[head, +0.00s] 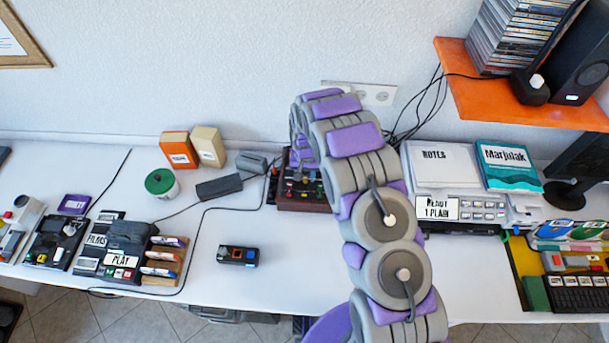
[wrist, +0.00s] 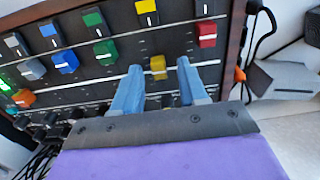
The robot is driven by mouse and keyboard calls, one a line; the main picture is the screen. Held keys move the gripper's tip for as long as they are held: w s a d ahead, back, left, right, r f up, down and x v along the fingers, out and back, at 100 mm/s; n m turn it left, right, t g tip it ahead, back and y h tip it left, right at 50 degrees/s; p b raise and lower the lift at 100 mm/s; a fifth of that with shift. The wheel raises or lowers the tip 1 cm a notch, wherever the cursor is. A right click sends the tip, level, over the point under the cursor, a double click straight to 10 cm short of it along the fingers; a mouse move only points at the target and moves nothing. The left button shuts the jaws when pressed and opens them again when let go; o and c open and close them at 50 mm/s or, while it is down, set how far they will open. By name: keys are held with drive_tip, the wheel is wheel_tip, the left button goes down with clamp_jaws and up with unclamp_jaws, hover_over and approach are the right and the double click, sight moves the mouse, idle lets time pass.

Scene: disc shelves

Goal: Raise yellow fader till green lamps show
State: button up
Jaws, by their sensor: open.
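In the wrist view the yellow fader cap (wrist: 158,66) sits on a dark panel with a wooden edge. My gripper (wrist: 160,68) is open, with one blue finger on each side of the yellow cap. Gaps show between the cap and both fingers; I cannot tell how deep the fingertips reach. A green glow (wrist: 5,82) shows at the panel's left edge, partly cut off. In the head view the fader panel (head: 302,203) stands at the back of the desk, partly hidden by my arm, which also hides the gripper.
Beside the yellow cap are a green cap (wrist: 106,52), a blue cap (wrist: 66,61) and a red cap (wrist: 207,34). An orange cap (wrist: 23,98) lies further left.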

sight(305, 177)
wheel_tip(305, 177, up, 16)
drive_tip(key=p, duration=0.1)
drive_tip(key=shift+r+p, duration=0.25)
drive_tip(key=shift+p, duration=0.05)
drive_tip(key=shift+r, duration=0.1)
idle(0.3)
drive_tip(key=s+d+r+b, duration=0.1)
drive_tip(key=s+d+r, duration=0.5)
drive_tip(key=s+r, duration=0.25)
drive_tip(key=s+d+r, duration=0.5)
drive_tip(key=s+r, duration=0.2)
drive_tip(key=s, duration=0.2)
drive_tip(key=s+d+r+g, duration=0.1)
drive_tip(key=s+d, duration=0.1)
drive_tip(key=s, duration=1.1)
drive_tip(key=s+d+r+b, duration=0.1)
drive_tip(key=s+d, duration=0.2)
drive_tip(key=s, duration=0.9)
drive_tip(key=shift+s+r+g, duration=0.15)
drive_tip(key=shift+s+g, duration=0.2)
drive_tip(key=shift+g, duration=0.05)
drive_tip(key=shift+d, duration=0.1)
